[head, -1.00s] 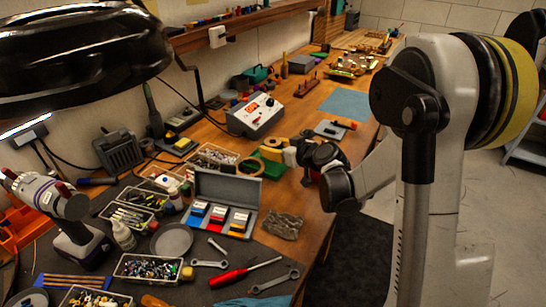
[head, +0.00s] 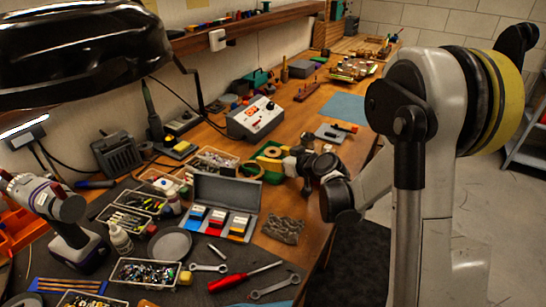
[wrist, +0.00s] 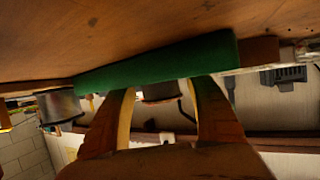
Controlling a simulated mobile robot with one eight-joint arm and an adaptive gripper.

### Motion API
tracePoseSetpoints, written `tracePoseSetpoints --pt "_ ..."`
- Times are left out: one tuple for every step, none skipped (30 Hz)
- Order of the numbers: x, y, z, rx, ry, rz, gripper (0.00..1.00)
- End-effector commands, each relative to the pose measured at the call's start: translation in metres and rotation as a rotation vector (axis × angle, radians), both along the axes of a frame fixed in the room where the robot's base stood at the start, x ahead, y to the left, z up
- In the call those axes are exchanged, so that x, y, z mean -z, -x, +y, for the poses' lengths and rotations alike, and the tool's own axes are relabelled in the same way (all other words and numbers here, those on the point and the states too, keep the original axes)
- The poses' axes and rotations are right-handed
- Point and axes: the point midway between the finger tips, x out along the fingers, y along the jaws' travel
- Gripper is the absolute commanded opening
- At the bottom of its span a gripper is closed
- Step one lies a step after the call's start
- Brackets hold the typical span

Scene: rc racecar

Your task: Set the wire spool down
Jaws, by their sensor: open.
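My gripper (wrist: 165,88) is open in the wrist view, its two fingers spread apart with their tips close to a long green piece (wrist: 165,62) at the worktop. A small dark reddish round thing (wrist: 160,92) shows between the fingers; I cannot tell whether it is the wire spool or lies beyond them. In the head view my gripper (head: 296,162) is small, beside the green tray and a tan roll (head: 274,150), which may be the spool. Contact between fingers and roll cannot be made out.
The wooden workbench (head: 325,100) carries a grey meter (head: 255,117), an open grey case (head: 224,190), a coil of chain (head: 283,229) and a red screwdriver (head: 243,276). A grey pad with pliers (head: 335,133) lies behind my gripper.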

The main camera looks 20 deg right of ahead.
Motion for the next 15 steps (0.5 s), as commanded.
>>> tracePoseSetpoints --pt "-0.005 0.006 -0.003 0.002 0.000 0.000 0.64" --pt "-0.007 0.010 -0.005 0.001 0.000 0.001 0.64" --pt "-0.010 0.017 -0.008 0.003 -0.001 0.001 0.64" --pt "-0.013 0.023 -0.010 0.003 0.001 0.001 0.64" --pt "-0.016 0.029 -0.013 0.004 0.001 0.000 0.64" --pt "-0.020 0.037 -0.016 0.004 -0.001 0.000 0.64" --pt "-0.023 0.043 -0.019 0.004 -0.001 0.002 0.64" --pt "-0.026 0.049 -0.022 0.004 0.000 0.000 0.64" --pt "-0.029 0.057 -0.025 0.004 0.001 0.000 0.64" --pt "-0.032 0.063 -0.027 0.004 -0.001 0.000 0.64" --pt "-0.034 0.068 -0.029 0.004 -0.002 0.001 0.64" --pt "-0.037 0.075 -0.032 0.004 -0.001 0.000 0.64" --pt "-0.038 0.080 -0.034 0.003 0.000 0.000 0.64" --pt "-0.040 0.084 -0.036 0.004 0.000 0.001 0.64" --pt "-0.042 0.089 -0.038 0.003 -0.001 0.001 0.64"
